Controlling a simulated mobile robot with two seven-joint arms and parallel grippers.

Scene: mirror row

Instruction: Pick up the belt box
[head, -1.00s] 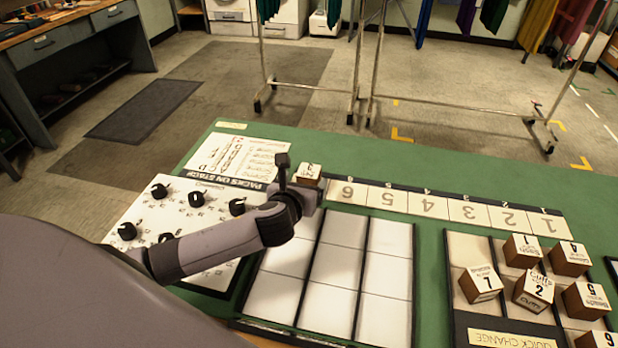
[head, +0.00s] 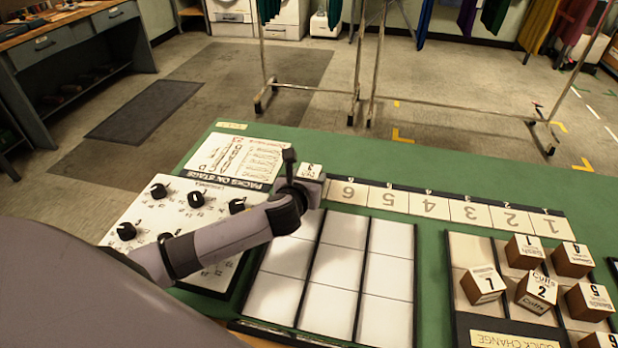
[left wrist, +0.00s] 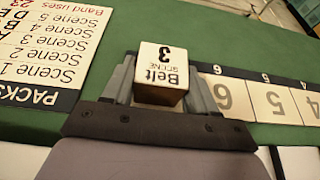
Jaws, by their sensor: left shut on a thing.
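The belt box (left wrist: 160,65), a small wooden block with a white top marked "Belt" and "3", sits between the two fingers of my left gripper (left wrist: 158,88) in the left wrist view. The fingers are shut on its sides. In the head view the belt box (head: 311,171) shows just beyond my left gripper (head: 308,183), which partly hides it. It is at the left end of the numbered strip (head: 429,206), near the 6. I cannot tell whether it touches the green table. My right gripper is not in view.
Several labelled boxes, such as the one marked 7 (head: 484,284), stand on the quick change board (head: 467,246) at right. An empty white grid (head: 339,265) lies in the middle. A card with black knobs (head: 159,191) lies at left. Garment racks (head: 372,65) stand behind the table.

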